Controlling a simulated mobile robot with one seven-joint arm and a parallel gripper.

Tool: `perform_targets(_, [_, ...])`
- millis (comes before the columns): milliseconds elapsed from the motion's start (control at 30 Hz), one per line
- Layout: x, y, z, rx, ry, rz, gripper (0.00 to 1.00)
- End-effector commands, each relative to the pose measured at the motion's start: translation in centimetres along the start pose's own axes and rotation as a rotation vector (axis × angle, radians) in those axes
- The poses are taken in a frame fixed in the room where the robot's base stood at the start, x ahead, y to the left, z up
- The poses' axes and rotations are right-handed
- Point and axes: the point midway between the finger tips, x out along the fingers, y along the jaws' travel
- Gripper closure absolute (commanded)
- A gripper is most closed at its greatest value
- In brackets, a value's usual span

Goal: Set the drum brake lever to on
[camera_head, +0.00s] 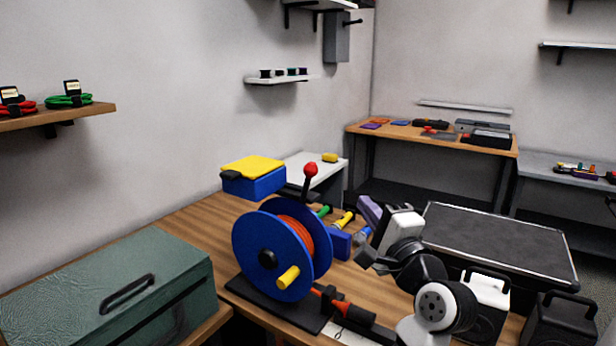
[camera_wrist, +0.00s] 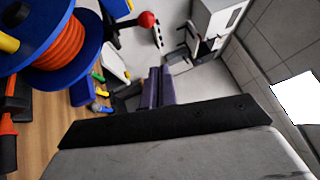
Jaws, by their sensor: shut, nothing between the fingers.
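The blue cable drum (camera_head: 250,245) with orange cable stands on a black base on the wooden bench. It also shows at the left of the wrist view (camera_wrist: 82,60). The brake lever (camera_head: 310,171) is upright behind the drum, with a red ball knob and a dark stem. Its red knob shows at the top of the wrist view (camera_wrist: 146,19). My gripper (camera_head: 366,206) is right of the drum and lever, clear of both. Its purple fingers are together and empty in the wrist view (camera_wrist: 154,74). The lever's lower end is hidden behind the drum.
A green toolbox (camera_head: 110,285) stands left of the drum, and a blue box with a yellow lid (camera_head: 253,170) behind it. A black-topped case (camera_head: 495,243) lies to the right. Several coloured tools lie between drum and gripper. The air above the bench is clear.

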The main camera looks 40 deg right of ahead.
Motion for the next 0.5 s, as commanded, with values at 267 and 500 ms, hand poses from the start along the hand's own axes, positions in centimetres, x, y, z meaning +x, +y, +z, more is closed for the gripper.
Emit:
perform_targets(267, [0.8, 0.8, -0.4, 0.019, 0.009, 0.047, 1.0])
perform_targets(500, [5.8, 0.8, -0.4, 0.018, 0.008, 0.046, 1.0])
